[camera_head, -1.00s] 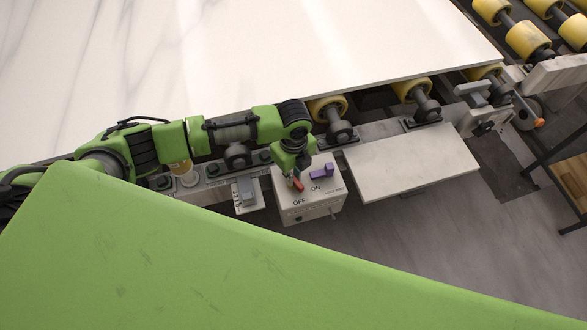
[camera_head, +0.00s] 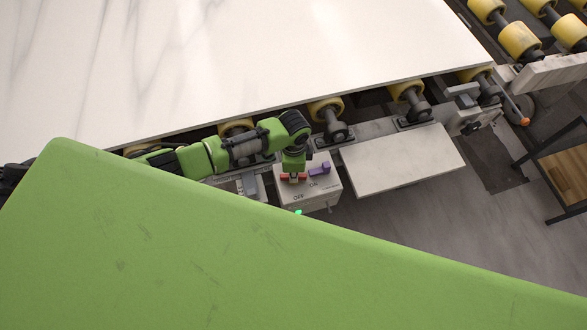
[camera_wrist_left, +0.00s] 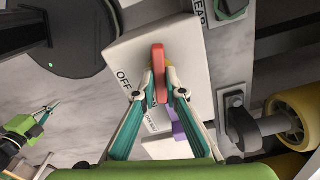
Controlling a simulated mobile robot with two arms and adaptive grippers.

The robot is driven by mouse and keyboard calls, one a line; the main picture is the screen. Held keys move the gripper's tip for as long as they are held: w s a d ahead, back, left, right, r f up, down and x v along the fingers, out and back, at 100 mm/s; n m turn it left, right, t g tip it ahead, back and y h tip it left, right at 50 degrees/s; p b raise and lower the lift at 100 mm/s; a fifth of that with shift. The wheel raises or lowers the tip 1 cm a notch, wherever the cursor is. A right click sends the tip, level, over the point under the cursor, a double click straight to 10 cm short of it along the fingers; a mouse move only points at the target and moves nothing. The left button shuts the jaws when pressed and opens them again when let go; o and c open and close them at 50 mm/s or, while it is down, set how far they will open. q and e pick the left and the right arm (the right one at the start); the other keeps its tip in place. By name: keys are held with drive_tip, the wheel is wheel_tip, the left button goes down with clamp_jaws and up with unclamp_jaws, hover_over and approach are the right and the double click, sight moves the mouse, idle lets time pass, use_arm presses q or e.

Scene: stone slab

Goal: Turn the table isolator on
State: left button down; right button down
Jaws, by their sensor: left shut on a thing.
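The white isolator box (camera_head: 333,196) hangs at the slab table's front edge, with OFF and ON printed on top. My left gripper (camera_head: 293,177) is over the box, shut on the red switch handle (camera_head: 285,178), whose ends show on both sides of the fingers. In the wrist view, the left fingertips (camera_wrist_left: 161,86) close around the red handle (camera_wrist_left: 159,60), beside the OFF print on the box (camera_wrist_left: 195,55). A green light (camera_head: 298,212) glows at the box's front. In the wrist view, my right gripper (camera_wrist_left: 48,109) is small at the left; its opening is unclear.
A purple handle (camera_head: 319,168) sits beside the red one on the box, close to my left gripper. A pale shelf plate (camera_head: 400,160) is to its right. The stone slab (camera_head: 250,60) and rollers (camera_head: 325,108) lie behind. Grey floor is open at lower right.

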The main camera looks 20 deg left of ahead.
use_arm(q)
drive_tip(key=shift+r+n+p, duration=0.1)
drive_tip(key=shift+n+p, duration=0.65)
drive_tip(key=shift+n, duration=0.75)
drive_tip(key=c, duration=2.1)
unclamp_jaws()
wheel_tip(320, 180, up, 12)
